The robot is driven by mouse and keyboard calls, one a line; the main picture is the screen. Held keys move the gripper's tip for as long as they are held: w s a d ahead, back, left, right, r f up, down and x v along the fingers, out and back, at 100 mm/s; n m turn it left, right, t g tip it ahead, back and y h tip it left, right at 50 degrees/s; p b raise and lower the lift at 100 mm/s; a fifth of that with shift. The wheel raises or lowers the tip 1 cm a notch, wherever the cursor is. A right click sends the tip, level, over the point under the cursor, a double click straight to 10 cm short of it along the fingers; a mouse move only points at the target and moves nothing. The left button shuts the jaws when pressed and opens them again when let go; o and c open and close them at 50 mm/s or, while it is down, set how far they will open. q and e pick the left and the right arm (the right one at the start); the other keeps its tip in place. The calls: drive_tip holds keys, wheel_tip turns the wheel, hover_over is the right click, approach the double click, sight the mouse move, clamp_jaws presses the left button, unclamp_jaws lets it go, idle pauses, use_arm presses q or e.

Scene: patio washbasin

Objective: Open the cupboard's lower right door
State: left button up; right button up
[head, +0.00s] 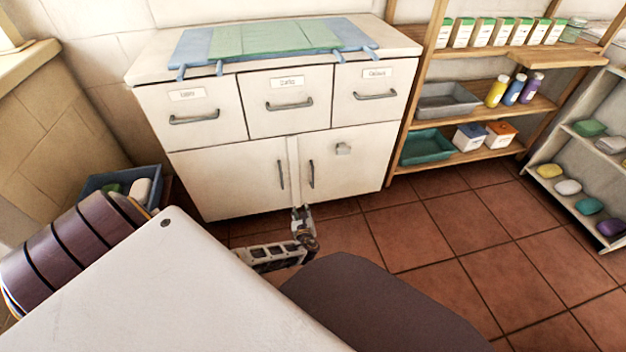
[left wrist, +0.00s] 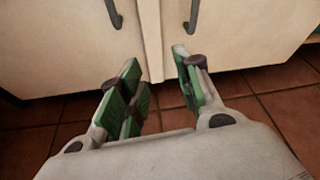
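The cupboard's lower right door (head: 355,175) is shut and flush with the cupboard front. Its dark vertical handle (head: 311,174) is on the door's left side. In the left wrist view the lower right door (left wrist: 255,35) fills the upper right, with the handle's lower end (left wrist: 193,12) at the top. My left gripper (head: 303,212) is low in front of the cupboard, below this handle. In the left wrist view its green-padded fingers (left wrist: 157,82) are apart with nothing between them. The handle appears beyond the right finger, apart from it. My right gripper is in neither view.
The lower left door (head: 235,178) and the three drawers (head: 288,101) above are shut. A wooden shelf (head: 455,158) with trays and bottles stands right of the cupboard. A blue crate (head: 95,185) is at the left. Tiled floor (head: 455,235) lies clear at the right.

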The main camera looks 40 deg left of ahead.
use_arm(q)
drive_tip(key=w+d+r+m+t+y+b, duration=0.1)
drive_tip(key=w+d+r+m+t+b, duration=0.1)
drive_tip(key=w+r+m+t+b, duration=0.1)
drive_tip(key=shift+w+d+r+m+t+b, duration=0.25)
drive_tip(key=shift+w+r+t+b, duration=0.25)
drive_tip(key=shift+w+r+b, duration=0.85)
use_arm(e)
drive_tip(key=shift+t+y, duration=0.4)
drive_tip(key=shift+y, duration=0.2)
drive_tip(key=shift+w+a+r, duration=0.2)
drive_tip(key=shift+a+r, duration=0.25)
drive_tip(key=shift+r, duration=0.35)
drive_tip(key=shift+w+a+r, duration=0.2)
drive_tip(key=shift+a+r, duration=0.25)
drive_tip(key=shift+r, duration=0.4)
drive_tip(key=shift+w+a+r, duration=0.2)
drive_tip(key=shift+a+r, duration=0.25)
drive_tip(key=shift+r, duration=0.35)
use_arm(q)
drive_tip(key=shift+s+a+r, duration=0.1)
drive_tip(key=shift+s, duration=0.05)
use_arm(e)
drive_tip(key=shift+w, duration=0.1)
